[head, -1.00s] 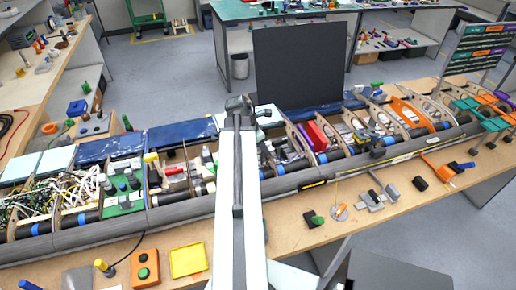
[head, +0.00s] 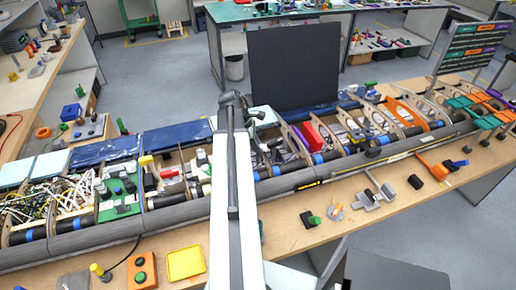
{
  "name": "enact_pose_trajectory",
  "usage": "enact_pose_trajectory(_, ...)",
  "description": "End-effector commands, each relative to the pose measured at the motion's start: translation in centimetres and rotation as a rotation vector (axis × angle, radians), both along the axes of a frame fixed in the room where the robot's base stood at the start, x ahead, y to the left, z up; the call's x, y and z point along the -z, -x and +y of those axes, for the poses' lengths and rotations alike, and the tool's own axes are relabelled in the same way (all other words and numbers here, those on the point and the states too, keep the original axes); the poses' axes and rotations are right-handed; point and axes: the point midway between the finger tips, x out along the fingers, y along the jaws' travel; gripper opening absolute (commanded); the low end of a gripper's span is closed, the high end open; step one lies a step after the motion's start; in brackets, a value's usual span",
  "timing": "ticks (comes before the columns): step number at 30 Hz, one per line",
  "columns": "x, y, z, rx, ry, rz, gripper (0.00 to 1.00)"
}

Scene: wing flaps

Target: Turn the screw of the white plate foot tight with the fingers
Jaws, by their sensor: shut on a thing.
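A pale white plate (head: 267,116) shows just right of my arm's end, in the long wing frame in front of the black panel. My gripper (head: 254,114) is small and dark at the far end of my arm, at the plate's left edge. It is shut on the plate foot's screw, though the screw is too small and too covered to make out. The foot under the plate is hidden by my arm and the wing parts.
The wing frame (head: 180,212) runs across the bench, with cables, blocks and tools in its bays. A black panel (head: 295,65) stands behind the plate. A yellow tray (head: 186,263), an orange button box (head: 142,271) and grey brackets (head: 373,194) lie on the front bench.

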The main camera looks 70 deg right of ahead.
Motion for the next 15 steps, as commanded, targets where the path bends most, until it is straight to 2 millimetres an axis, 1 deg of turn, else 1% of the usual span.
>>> enact_pose_trajectory(3, 0.0, 0.04, -0.09, 0.057, 0.001, 0.0, 0.0)
enact_pose_trajectory(9, 0.01, 0.09, 0.0, 0.062, 0.001, 0.0, 0.0)
enact_pose_trajectory(10, 0.01, 0.06, 0.01, 0.061, 0.001, 0.0, 0.22)
enact_pose_trajectory(11, 0.01, 0.03, 0.02, 0.06, 0.001, 0.0, 0.3)
enact_pose_trajectory(12, 0.01, 0.01, 0.03, 0.06, 0.001, 0.0, 0.41)
enact_pose_trajectory(13, 0.01, 0.01, 0.03, 0.059, 0.001, 0.0, 0.45)
enact_pose_trajectory(15, 0.01, 0.0, 0.01, 0.059, 0.002, -0.001, 0.45)
